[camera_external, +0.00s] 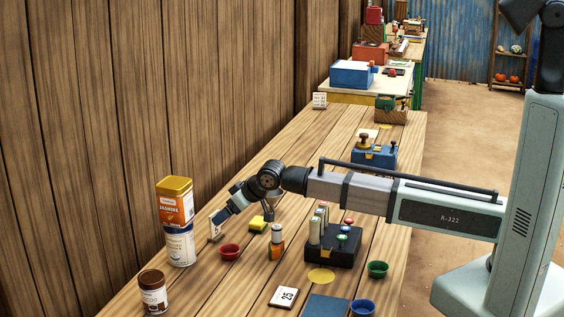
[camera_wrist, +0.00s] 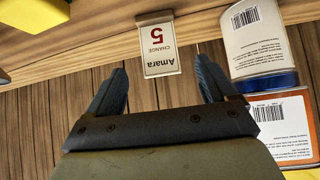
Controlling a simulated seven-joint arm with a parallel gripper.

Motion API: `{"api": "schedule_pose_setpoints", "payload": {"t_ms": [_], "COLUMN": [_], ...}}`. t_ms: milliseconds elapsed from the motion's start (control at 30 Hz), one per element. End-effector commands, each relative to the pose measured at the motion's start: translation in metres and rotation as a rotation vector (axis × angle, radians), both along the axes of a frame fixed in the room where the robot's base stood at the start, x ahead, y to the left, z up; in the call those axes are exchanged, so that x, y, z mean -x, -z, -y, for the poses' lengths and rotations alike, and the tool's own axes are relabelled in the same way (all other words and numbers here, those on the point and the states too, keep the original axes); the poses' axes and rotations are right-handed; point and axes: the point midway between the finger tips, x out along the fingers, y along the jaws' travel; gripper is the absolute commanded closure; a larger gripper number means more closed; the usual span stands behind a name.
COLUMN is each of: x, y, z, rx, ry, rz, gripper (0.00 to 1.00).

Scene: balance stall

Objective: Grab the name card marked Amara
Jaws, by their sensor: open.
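In the wrist view my gripper (camera_wrist: 160,70) is open, one finger on each side of the card's near end. A gap shows on both sides. Neither finger visibly touches the card.
Stacked tins, orange (camera_external: 176,208) over white (camera_external: 179,246), stand close left of the card. A red bowl (camera_external: 230,253), yellow block (camera_external: 257,224) and orange item (camera_external: 277,248) are to its right. A brown jar (camera_external: 153,292) is in front. The plank wall (camera_external: 110,120) is behind.

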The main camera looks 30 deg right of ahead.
Motion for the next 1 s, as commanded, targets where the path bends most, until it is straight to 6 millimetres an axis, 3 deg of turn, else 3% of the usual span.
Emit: {"api": "schedule_pose_setpoints", "payload": {"t_ms": [133, 467, 800, 1000], "x": [-0.016, -0.027, -0.049, -0.049], "y": [0.019, 0.034, 0.064, 0.066], "z": [-0.013, -0.02, -0.037, -0.038], "rx": [0.001, 0.0, 0.0, -0.001], "ry": [0.0, 0.0, 0.0, 0.0], "rz": [-0.001, 0.0, 0.0, 0.001], "gripper": [0.15, 0.15, 0.15, 0.15]}}
